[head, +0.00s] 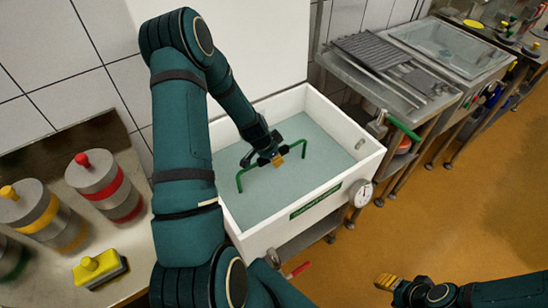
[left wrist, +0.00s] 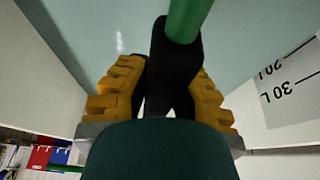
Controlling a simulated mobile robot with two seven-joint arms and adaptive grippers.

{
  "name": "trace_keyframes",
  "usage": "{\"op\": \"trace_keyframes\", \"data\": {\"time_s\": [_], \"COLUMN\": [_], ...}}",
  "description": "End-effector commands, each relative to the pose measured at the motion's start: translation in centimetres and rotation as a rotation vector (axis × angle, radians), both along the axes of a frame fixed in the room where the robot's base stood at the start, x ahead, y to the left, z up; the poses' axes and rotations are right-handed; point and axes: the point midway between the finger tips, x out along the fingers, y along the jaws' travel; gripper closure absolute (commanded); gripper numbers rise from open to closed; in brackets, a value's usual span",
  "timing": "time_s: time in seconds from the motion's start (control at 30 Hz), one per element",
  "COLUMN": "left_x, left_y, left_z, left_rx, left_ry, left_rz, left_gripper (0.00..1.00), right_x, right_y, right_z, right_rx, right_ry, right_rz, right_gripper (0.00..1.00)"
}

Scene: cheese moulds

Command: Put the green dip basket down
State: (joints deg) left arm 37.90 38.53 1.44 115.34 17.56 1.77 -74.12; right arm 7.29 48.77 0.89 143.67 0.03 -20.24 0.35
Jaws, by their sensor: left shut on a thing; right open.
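The green dip basket's handle (head: 240,177) rises as a green bar out of the pale liquid in the white tub (head: 254,237). The rest of the basket is hidden under the liquid. My left gripper (head: 277,161) is over the tub, shut on the handle's top bar. In the left wrist view the green bar (left wrist: 189,17) runs up from between the dark pads of the left gripper (left wrist: 168,75). My right gripper (head: 388,283) is open and empty, low at the right above the orange floor, away from the tub.
A dial gauge (head: 362,194) sits on the tub's front corner, and a green-handled tap (head: 402,127) stands to its right. Several weights, one red-topped (head: 97,180), and a yellow-and-black block (head: 100,268) stand on the left counter. A metal table (head: 390,93) is at the back right.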

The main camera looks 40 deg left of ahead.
Motion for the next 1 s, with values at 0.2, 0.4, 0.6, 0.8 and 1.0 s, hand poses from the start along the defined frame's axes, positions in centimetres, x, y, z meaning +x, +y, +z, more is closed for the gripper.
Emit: {"op": "trace_keyframes", "data": {"time_s": [0.2, 0.4, 0.6, 0.8, 1.0], "left_x": [0.0, 0.0, 0.0, -0.4, -1.8], "left_y": [0.0, 0.0, 0.0, 0.2, 0.6], "left_z": [-0.3, -0.2, -0.2, 1.4, 5.3], "left_rx": [0.000, -0.001, -0.001, 0.001, 0.003], "left_ry": [-0.001, 0.001, 0.001, -0.001, -0.002], "left_rz": [0.000, 0.000, 0.000, 0.000, 0.000], "left_gripper": [1.00, 0.57, 0.57, 0.57, 0.57], "right_x": [-0.1, -0.1, -0.1, 0.1, 0.2], "right_y": [0.0, 0.0, 0.0, 0.0, 0.0], "right_z": [-0.4, -0.3, -0.2, 0.3, 0.9], "right_rx": [0.000, 0.000, 0.000, 0.000, -0.002], "right_ry": [0.002, 0.002, 0.002, -0.002, -0.006], "right_rz": [0.001, 0.002, 0.002, -0.002, -0.004], "right_gripper": [0.52, 0.52, 0.52, 0.52, 0.52]}}
